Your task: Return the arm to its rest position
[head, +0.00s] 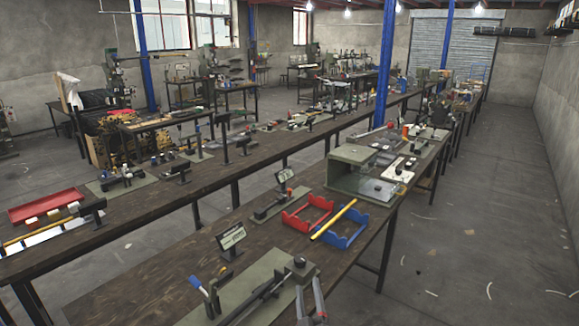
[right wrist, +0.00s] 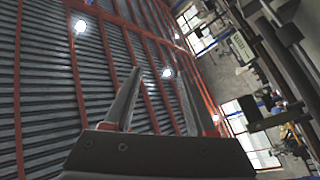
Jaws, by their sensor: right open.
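My right gripper (head: 308,287) shows at the bottom edge of the head view, in front of the green press on the near workbench (head: 165,278). Its two grey fingers stand apart with nothing between them. In the right wrist view the open fingers (right wrist: 160,76) point up toward the corrugated ceiling (right wrist: 50,80), with red beams and lamps behind them. Most of my right arm is out of view. I cannot tell whether the gripper touches the press. My left gripper is not in view.
A green rivet press (head: 250,292) with a blue-tipped lever lies close to my gripper. Red (head: 307,214) and blue (head: 342,229) holders with a yellow bar across them, and a green box-like machine (head: 365,170), stand farther along. The floor (head: 470,230) at right is mostly open.

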